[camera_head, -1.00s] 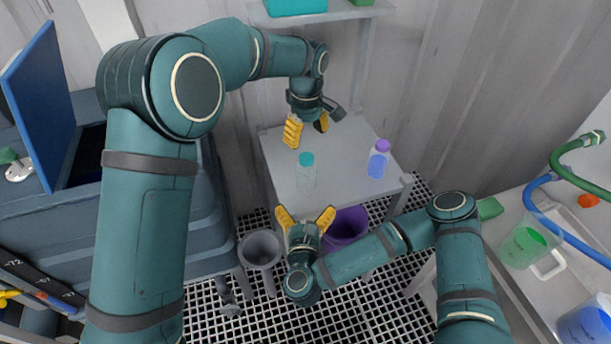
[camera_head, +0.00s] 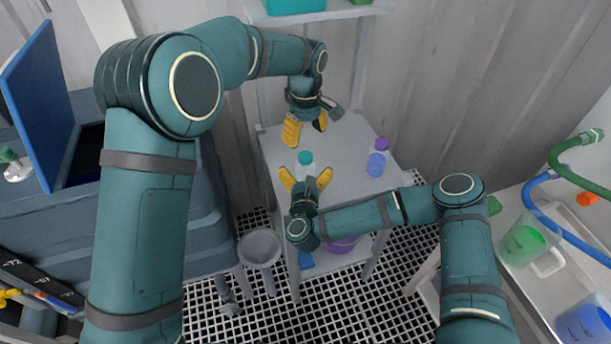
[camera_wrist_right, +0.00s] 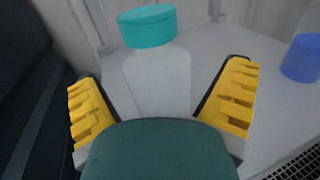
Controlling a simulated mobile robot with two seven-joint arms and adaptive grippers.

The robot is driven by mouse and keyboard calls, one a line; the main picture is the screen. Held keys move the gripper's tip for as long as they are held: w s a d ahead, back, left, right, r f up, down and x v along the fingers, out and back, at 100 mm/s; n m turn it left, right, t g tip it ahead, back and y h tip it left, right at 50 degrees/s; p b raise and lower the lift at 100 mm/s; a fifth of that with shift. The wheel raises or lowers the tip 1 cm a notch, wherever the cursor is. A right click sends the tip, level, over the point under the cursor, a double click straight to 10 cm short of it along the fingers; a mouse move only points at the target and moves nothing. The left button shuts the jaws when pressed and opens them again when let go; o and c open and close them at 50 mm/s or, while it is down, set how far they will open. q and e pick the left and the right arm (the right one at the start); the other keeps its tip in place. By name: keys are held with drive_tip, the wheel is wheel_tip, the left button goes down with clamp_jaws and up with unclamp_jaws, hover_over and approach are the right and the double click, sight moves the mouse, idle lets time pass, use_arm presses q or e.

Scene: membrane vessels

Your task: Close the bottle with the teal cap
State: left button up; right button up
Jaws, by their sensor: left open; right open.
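The clear bottle (camera_wrist_right: 160,82) stands upright on the grey table (camera_head: 345,145). The teal cap (camera_head: 305,157) sits on top of its neck; whether it is screwed down I cannot tell. My right gripper (camera_head: 306,180) is open, with one yellow finger on each side of the bottle's lower part, and no contact is visible. In the head view it hides most of the bottle. My left gripper (camera_head: 305,129) is open and empty, above the table behind the bottle.
A blue bottle with a purple cap (camera_head: 377,160) stands to the right on the same table. A shelf (camera_head: 330,13) hangs at the back. A side counter with beakers (camera_head: 527,242) is at right.

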sight(305, 156)
drive_tip(key=shift+w, duration=1)
clamp_jaws()
use_arm(q)
drive_tip(key=n, duration=0.4)
drive_tip(key=shift+s+n, duration=0.1)
drive_tip(key=shift+n, duration=0.2)
drive_tip(key=n, duration=0.4)
drive_tip(key=shift+f, duration=4.05)
